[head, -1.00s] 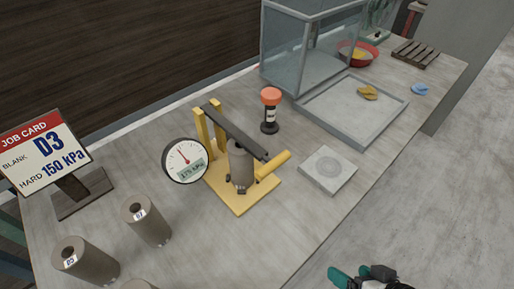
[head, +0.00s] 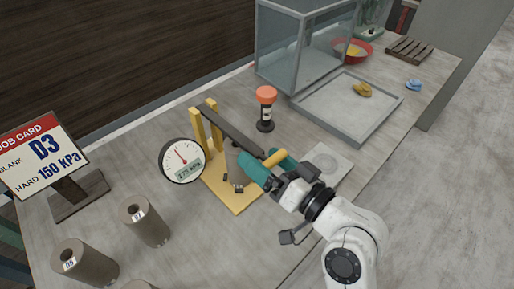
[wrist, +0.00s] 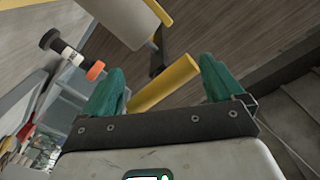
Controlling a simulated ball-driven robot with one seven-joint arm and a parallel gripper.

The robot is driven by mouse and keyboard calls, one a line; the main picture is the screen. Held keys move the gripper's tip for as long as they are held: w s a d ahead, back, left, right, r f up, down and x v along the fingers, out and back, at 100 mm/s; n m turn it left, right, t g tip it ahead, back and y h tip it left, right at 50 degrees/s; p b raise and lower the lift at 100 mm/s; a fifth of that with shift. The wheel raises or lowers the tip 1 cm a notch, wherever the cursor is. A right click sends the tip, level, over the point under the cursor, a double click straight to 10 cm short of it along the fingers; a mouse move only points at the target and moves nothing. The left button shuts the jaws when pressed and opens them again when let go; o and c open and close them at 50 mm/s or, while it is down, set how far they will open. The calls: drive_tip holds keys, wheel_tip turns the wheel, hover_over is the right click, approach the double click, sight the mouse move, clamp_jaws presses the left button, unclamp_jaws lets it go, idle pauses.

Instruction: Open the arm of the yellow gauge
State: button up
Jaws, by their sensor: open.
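The yellow gauge (head: 218,185) stands on the table, with a yellow base, two posts and a round dial (head: 183,161) at its left. Its dark arm (head: 230,128) slopes down over a grey clay cylinder (head: 234,163) and ends in a yellow handle (head: 274,158). My gripper (head: 267,165) is open at the handle. In the wrist view the handle (wrist: 165,83) lies between the spread green fingers of my gripper (wrist: 161,82), with gaps visible on both sides. The grey cylinder (wrist: 122,20) is beyond it. My fingers partly cover the cylinder and handle in the head view.
An orange-capped black container (head: 265,110) stands behind the gauge. A flat grey square block (head: 327,160) lies right, partly behind my gripper. A grey tray (head: 340,127), a glass case (head: 300,45), loose cylinders (head: 147,222) and a job card (head: 42,155) surround it.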

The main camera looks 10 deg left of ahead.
sight(232, 135)
drive_tip(key=shift+x, duration=1.4)
